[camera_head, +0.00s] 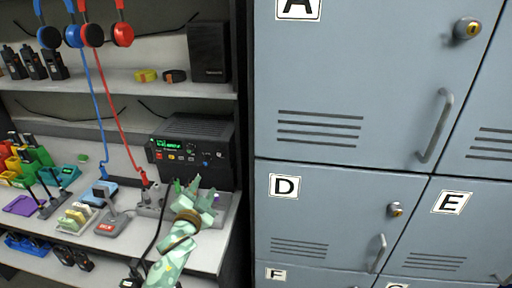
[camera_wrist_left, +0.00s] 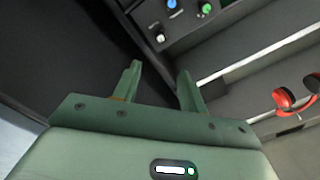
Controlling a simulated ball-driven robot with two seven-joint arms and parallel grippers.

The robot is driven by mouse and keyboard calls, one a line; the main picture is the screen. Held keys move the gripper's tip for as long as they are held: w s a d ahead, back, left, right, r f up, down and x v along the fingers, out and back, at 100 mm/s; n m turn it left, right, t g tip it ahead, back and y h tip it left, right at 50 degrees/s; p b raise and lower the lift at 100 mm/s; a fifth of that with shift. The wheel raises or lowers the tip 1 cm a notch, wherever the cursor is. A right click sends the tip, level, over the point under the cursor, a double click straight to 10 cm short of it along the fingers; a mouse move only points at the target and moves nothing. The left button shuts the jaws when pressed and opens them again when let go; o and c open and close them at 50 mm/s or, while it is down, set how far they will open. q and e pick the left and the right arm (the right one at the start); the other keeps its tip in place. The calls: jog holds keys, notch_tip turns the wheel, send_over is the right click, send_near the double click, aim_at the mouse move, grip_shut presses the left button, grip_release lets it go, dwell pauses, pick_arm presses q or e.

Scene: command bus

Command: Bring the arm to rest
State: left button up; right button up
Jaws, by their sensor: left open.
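My left arm (camera_head: 168,262), pale green with light patches and a brown band, rises from the bottom of the head view. Its left gripper (camera_head: 187,184) is over the shelf counter, in front of the black radio unit (camera_head: 190,148). In the left wrist view the two green fingers of the gripper (camera_wrist_left: 157,75) stand apart with nothing between them. I cannot tell whether the gripper touches the grey box on the counter behind it. My right arm and gripper are in neither view.
Grey lockers (camera_head: 345,95) with handles fill the right side. The counter (camera_head: 120,247) holds a red-labelled desk microphone (camera_head: 109,226), green and yellow items and cables. Blue and red headphones (camera_head: 92,35) hang above. A black speaker (camera_head: 207,52) stands on the upper shelf.

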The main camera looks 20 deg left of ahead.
pick_arm(q)
jog(key=s+d+f+g, duration=0.2)
jog(key=s+g, duration=0.2)
jog(key=s, duration=0.6)
jog(key=s+d+f+g, duration=0.2)
jog(key=s+g, duration=0.2)
jog(key=s, duration=0.5)
jog(key=s+d+f+g, duration=0.3)
jog(key=s, duration=0.7)
jog(key=s+d+f+g+h, duration=0.1)
jog(key=s+d+f+g, duration=0.15)
jog(key=f, duration=1.15)
jog(key=s+d+f+g+h, duration=0.15)
jog(key=s+f, duration=0.25)
jog(key=f, duration=0.9)
jog(key=s+f+n+g, duration=0.1)
jog(key=s+f, duration=0.5)
jog(key=s, duration=0.3)
jog(key=s+f+n+g+h, duration=0.1)
jog(key=s+f+n, duration=0.1)
jog(key=s+f, duration=0.5)
jog(key=shift+s+f, duration=0.25)
jog(key=shift+s, duration=0.8)
jog(key=shift+h, duration=0.25)
